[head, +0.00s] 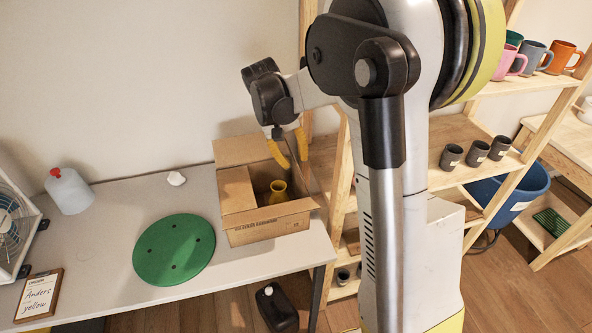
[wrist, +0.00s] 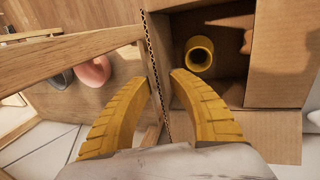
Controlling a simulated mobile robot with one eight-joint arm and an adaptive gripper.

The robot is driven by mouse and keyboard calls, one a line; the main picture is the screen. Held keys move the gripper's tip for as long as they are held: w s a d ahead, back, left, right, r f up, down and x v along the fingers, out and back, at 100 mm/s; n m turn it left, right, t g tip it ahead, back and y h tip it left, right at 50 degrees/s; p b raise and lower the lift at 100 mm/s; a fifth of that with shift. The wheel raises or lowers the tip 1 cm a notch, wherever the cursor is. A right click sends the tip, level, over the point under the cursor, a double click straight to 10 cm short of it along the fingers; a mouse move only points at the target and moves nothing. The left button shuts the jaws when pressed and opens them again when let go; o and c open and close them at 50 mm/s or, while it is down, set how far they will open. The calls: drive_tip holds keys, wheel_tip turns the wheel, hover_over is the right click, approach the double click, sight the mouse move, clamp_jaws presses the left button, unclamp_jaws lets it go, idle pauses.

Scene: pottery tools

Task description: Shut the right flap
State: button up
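An open cardboard box (head: 268,234) stands on the table. Its right flap (head: 313,187) stands up, seen partly behind my gripper. My gripper (head: 289,153) is above the box's right side, with its yellow fingers pointing down. In the wrist view, the fingers (wrist: 160,77) are spread on either side of the right flap's corrugated edge (wrist: 152,55). Gaps show between flap and fingers, so it does not look gripped. A yellow vase (head: 278,190) is inside the box; it also shows in the wrist view (wrist: 199,54). The left flap (head: 236,189) lies over the box's left part.
The back flap (head: 240,149) stands up. A green disc (head: 174,250) lies left of the box. A wooden shelf (head: 440,178) with cups and mugs stands close on the right. A white jug (head: 70,191), a fan (head: 10,222) and a name sign (head: 38,295) are farther left.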

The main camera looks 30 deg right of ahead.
drive_tip(key=shift+b+x, duration=0.4)
drive_tip(key=shift+x, duration=1.15)
clamp_jaws()
